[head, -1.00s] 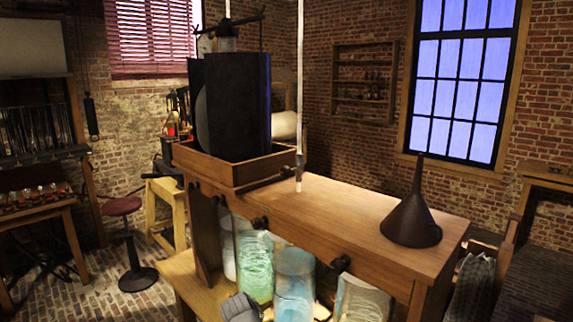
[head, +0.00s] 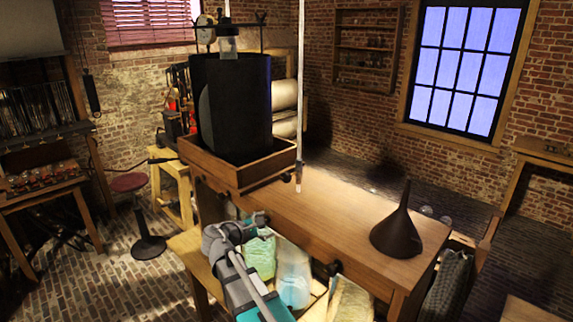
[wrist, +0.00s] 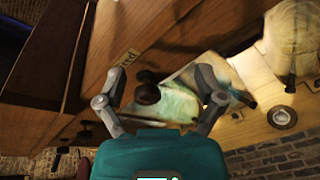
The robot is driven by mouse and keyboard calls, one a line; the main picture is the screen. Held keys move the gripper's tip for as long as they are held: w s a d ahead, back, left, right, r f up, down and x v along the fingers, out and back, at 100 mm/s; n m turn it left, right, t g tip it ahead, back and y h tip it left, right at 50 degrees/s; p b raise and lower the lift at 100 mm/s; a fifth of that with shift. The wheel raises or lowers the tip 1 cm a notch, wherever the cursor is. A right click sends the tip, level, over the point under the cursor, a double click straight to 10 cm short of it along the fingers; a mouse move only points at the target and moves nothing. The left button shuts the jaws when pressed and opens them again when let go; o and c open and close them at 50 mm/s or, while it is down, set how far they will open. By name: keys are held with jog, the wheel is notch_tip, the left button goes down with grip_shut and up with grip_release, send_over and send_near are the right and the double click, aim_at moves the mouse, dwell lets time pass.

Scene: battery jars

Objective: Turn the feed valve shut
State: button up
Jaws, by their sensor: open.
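In the wrist view a dark round valve knob (wrist: 147,92) sits on the wooden bench front, beside a small label (wrist: 126,57) that seems to read "feed". My gripper (wrist: 161,80) is open, and the knob appears between its two fingers, nearer the left one. I cannot tell how far the knob is from the fingers, nor whether the valve is turned. In the head view my gripper (head: 258,220) is at the bench's front edge, by the middle knob's place; it hides that knob.
Below the bench stand a green jar (head: 261,256), a blue jar (head: 293,276) and a pale jar (head: 350,300), close under my gripper. Another dark knob (head: 327,270) is to the right. On the bench (head: 335,205) stand a dark tank (head: 230,110) in a wooden tray and a funnel (head: 398,232).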

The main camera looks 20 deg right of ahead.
aim_at(284, 179)
jog(key=w+a+r+n+t+h+p, duration=0.1)
jog(key=w+r+n+t+h+p, duration=0.1)
jog(key=r, duration=0.7)
jog(key=shift+w+r+n+p, duration=0.25)
jog(key=shift+w+n+p, duration=0.4)
jog(key=shift+n, duration=0.15)
jog(key=shift+r+x, duration=0.2)
jog(key=shift+x, duration=6.65)
jog(key=c, duration=1.1)
jog(key=shift+c, duration=0.2)
